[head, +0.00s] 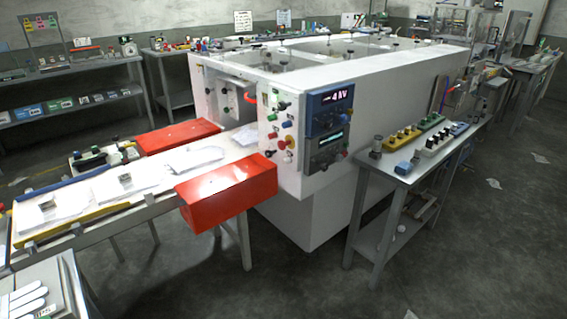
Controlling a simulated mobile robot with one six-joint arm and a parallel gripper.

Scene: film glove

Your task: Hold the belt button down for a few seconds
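The control panel (282,150) is on the near end of a large white machine (400,80). It carries several small knobs and buttons: a green button (266,116), a red button (272,134) and a larger red mushroom button on a yellow base (291,143). The labels are too small to read, so I cannot tell which one is the belt button. The belt (90,203) runs out of the machine toward the lower left, with flat pale pieces lying on it. My gripper is not in view.
Red covers (225,185) flank the belt by the machine's mouth. A blue display unit (330,108) sits right of the buttons. A grey side table (405,175) with colored blocks stands at right. A box with a white glove (28,300) is at lower left. The front floor is mostly clear.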

